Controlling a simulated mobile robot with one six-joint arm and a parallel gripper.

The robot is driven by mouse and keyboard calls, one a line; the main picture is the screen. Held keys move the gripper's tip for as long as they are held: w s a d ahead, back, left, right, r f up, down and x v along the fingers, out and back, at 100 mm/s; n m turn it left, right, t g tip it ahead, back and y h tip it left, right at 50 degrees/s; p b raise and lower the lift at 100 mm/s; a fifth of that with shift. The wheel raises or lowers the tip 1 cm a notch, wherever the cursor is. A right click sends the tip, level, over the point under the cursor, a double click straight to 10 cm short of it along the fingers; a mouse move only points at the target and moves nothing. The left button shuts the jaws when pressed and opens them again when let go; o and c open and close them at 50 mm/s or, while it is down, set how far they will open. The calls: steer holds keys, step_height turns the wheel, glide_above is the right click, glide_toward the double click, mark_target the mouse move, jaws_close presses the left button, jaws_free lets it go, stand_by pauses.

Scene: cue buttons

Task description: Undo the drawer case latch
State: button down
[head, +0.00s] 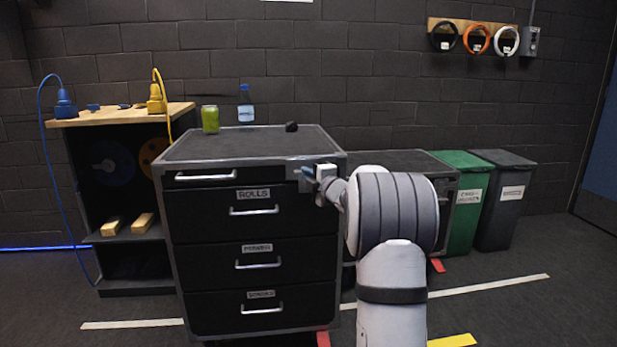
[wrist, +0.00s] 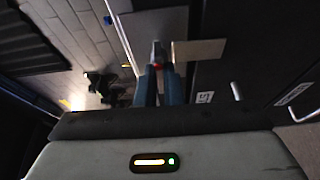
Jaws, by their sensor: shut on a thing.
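The drawer case (head: 325,228) is a dark grey cabinet with several drawers and silver handles. Its drawers look closed. The latch (head: 303,186) is a small metal piece at the case's top right front corner, partly hidden by my gripper. My gripper (head: 309,172) is at that corner, reaching in from the right. In the wrist view my blue fingers (wrist: 159,82) are close together, shut on the latch's small dark lever with a red part (wrist: 157,56), in front of a pale metal plate (wrist: 150,28). The lever's exact angle is hard to tell.
A workbench (head: 125,114) is at left. A green bin (head: 462,215) and a dark bin (head: 503,205) stand at right. Floor in front is mostly clear.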

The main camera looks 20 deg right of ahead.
steer(key=shift+w+a+f+m+t+h+b, duration=0.15)
steer(key=shift+m+t+h+b, duration=0.8)
steer(key=shift+m, duration=2.7)
steer(key=shift+s+a+f+m+t+h+b, duration=0.15)
steer(key=shift+m+h+b, duration=1.65)
steer(key=shift+m, duration=1.8)
steer(key=shift+w+a+f+m+t+h+b, duration=0.2)
steer(key=shift+m+t+h+b, duration=0.8)
steer(key=shift+m, duration=2.65)
steer(key=shift+m+g+h+b, duration=0.3)
steer(key=shift+g+h+b, duration=0.1)
steer(key=shift+b, duration=0.1)
steer(key=c, duration=1.6)
jaws_free()
steer(key=shift+o, duration=0.2)
steer(key=shift+s, duration=0.1)
steer(key=p+v, duration=0.1)
steer(key=v, duration=0.6)
steer(key=shift+s+f+p, duration=0.15)
steer(key=shift+s+p, duration=0.15)
steer(key=shift+p, duration=0.1)
steer(key=shift+a, duration=0.1)
